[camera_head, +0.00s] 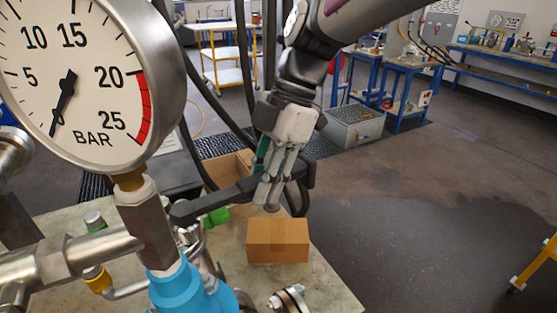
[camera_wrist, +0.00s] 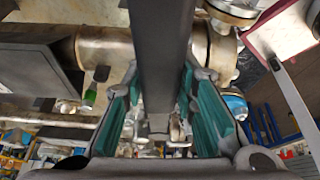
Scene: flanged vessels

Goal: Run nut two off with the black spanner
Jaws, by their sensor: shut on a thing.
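My gripper (camera_head: 268,192) is in the middle of the head view, above the bench, shut on the black spanner (camera_head: 215,203). In the wrist view the spanner (camera_wrist: 162,65) runs up the middle between the teal finger pads. A flange (camera_head: 290,300) with bolts is partly in view at the bottom edge of the head view, apart from the spanner. I cannot tell which nut is nut two. The spanner's far end and whatever it meets are hidden or unclear.
A large pressure gauge (camera_head: 75,80) and steel pipework (camera_head: 85,255) fill the left foreground, with a blue fitting (camera_head: 185,290) below. A cardboard box (camera_head: 278,240) stands on the bench under my gripper. An open carton (camera_head: 228,168) is behind. Open floor lies right.

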